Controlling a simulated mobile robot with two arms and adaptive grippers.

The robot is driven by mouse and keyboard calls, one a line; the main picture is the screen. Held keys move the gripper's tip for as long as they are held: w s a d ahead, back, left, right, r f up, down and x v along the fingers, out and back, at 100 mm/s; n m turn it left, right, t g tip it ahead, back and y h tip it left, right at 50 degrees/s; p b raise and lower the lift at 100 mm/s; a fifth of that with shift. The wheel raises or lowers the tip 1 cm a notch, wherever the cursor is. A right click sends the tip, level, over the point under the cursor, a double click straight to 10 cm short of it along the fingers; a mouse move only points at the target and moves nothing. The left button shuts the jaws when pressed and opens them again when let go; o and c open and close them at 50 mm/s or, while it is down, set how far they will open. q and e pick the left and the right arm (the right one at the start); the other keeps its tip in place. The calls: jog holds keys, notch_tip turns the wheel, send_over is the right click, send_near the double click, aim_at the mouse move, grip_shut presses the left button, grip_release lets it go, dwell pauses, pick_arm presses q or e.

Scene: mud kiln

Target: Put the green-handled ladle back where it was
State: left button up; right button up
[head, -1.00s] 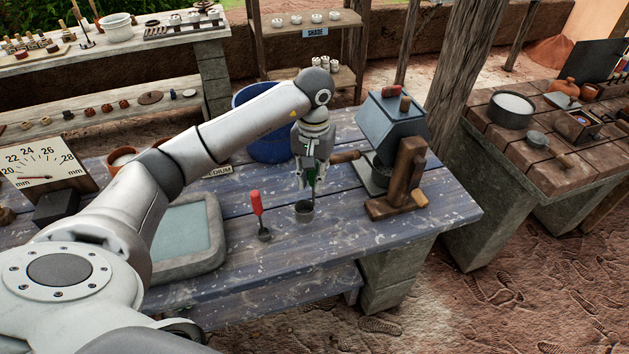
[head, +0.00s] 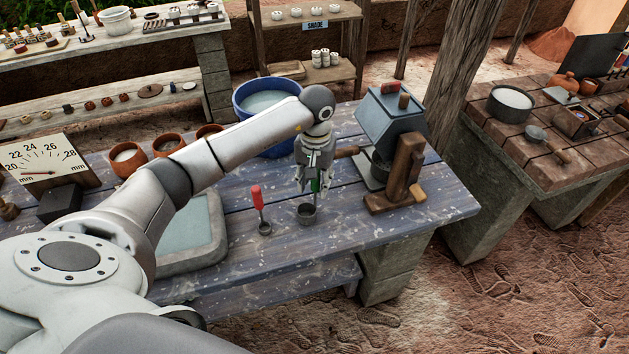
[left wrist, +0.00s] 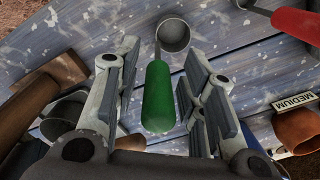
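The green-handled ladle (head: 306,213) stands on the blue table with its small grey cup down and its green handle up. In the left wrist view its green handle (left wrist: 158,98) lies between my left fingers, with a gap visible on each side. My left gripper (head: 314,184) is open around the upper handle, pointing down; its fingers partly hide the handle in the head view. The red-handled ladle (head: 258,205) stands upright just to the left, and its red handle (left wrist: 297,24) shows in the left wrist view. My right gripper is not in view.
A wooden-handled grey machine (head: 393,140) stands close on the right. A blue tub (head: 245,112) is behind my forearm. A grey basin (head: 210,250), brown bowls (head: 128,160) and a dial gauge (head: 45,160) are to the left. The table front is clear.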

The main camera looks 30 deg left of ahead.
pick_arm(q)
jog(key=shift+r, duration=0.15)
jog(key=shift+r, duration=0.2)
notch_tip(320, 180, up, 10)
jog(key=b, duration=0.3)
jog(key=shift+d+r, duration=0.1)
jog(key=shift+r, duration=0.7)
